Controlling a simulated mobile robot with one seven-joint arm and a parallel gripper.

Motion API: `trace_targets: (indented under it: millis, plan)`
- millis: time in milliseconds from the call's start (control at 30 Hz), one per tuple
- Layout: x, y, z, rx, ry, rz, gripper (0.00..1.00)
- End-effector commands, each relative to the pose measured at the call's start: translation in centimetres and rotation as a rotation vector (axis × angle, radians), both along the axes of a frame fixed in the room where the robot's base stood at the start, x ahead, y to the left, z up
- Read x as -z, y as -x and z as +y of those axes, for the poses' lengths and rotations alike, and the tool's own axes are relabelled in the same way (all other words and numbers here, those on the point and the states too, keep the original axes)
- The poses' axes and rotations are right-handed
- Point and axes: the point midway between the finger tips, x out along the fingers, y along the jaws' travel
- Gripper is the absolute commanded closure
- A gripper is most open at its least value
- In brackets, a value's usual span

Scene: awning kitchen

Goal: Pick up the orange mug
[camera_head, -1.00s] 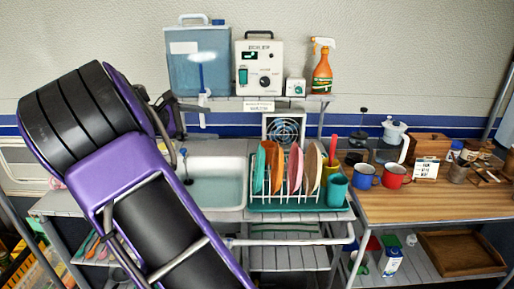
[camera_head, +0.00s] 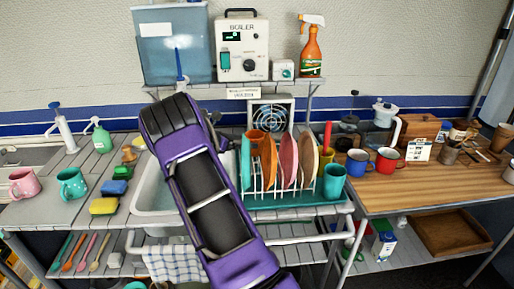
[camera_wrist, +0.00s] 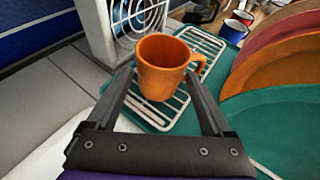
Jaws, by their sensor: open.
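The orange mug (camera_wrist: 163,68) stands upright on a white wire rack (camera_wrist: 196,42) over a teal tray in the wrist view, its handle to the right. In the head view a small part of the orange mug (camera_head: 256,138) shows behind the plates. My gripper (camera_wrist: 162,80) is open, with one finger on each side of the mug in the picture. I cannot tell whether the fingers touch it.
Plates (camera_head: 289,160) stand in the rack right beside the mug. A fan (camera_wrist: 140,18) is behind it. A teal cup (camera_head: 331,183) is at the rack's right end. Blue (camera_head: 357,163) and red (camera_head: 387,160) mugs stand on the wooden counter (camera_head: 420,190).

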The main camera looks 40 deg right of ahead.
Motion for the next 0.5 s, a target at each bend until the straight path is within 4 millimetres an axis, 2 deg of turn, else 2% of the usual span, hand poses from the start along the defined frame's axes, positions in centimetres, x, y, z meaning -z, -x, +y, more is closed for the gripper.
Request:
trace_targets:
  millis: [33, 333, 500]
  plan:
    - [0.5, 0.2, -1.1, 0.007, 0.002, 0.003, 0.07]
    - [1.4, 0.2, -3.3, 0.007, 0.001, 0.004, 0.07]
    - [2.5, 0.3, -5.9, 0.01, 0.002, 0.004, 0.07]
